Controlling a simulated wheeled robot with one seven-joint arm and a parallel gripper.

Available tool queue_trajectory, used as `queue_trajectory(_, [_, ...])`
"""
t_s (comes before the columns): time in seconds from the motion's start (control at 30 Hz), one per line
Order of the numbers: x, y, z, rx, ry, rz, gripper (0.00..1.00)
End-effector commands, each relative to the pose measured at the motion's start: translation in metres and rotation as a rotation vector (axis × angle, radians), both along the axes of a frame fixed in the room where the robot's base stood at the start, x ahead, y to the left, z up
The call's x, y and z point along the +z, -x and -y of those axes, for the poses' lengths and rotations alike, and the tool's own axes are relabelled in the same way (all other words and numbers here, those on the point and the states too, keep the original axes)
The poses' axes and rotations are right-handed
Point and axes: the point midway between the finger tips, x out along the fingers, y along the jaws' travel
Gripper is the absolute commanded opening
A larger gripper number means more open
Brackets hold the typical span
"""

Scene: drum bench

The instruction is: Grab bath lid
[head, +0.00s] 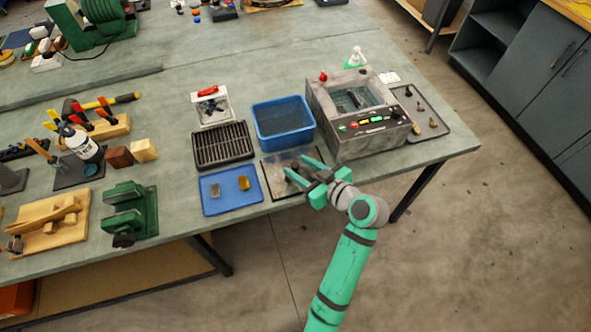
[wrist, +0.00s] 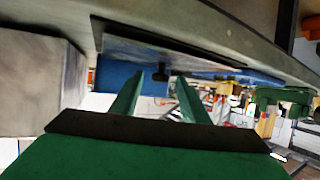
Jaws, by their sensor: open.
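The bath lid (head: 273,181) is a thin flat plate with a dark rim, lying near the bench's front edge. My gripper (head: 294,164) is open and reaches over the lid from the front right, hiding part of it. In the wrist view the bench appears upside down; the lid (wrist: 135,45) shows with a small dark knob (wrist: 160,75) in line between the tips of my open fingers (wrist: 160,80). I cannot tell whether the fingertips are around the knob or short of it. The grey bath (head: 350,135) stands right of the lid, its top open.
A blue tub (head: 284,136) stands behind the lid, and a blue tray (head: 222,204) with two small pieces lies left. A black rack (head: 222,160) is behind that tray. A dark tray (head: 425,132) with small parts lies right of the bath. Free bench shows at front right.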

Motion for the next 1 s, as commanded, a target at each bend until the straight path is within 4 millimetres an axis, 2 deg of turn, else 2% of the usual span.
queue_trajectory(0.2, [-0.008, -0.015, -0.013, 0.001, 0.0, 0.0, 0.42])
queue_trajectory(0.43, [-0.009, -0.016, -0.014, 0.0, 0.001, 0.001, 0.42])
queue_trajectory(0.47, [-0.009, -0.016, -0.014, 0.0, 0.001, 0.001, 0.39])
queue_trajectory(0.6, [-0.009, -0.016, -0.014, 0.0, 0.001, 0.001, 0.06])
queue_trajectory(0.63, [-0.009, -0.016, -0.014, 0.0, 0.001, 0.001, 0.0])
queue_trajectory(1.0, [-0.006, -0.016, -0.014, 0.0, 0.0, 0.003, 0.0])
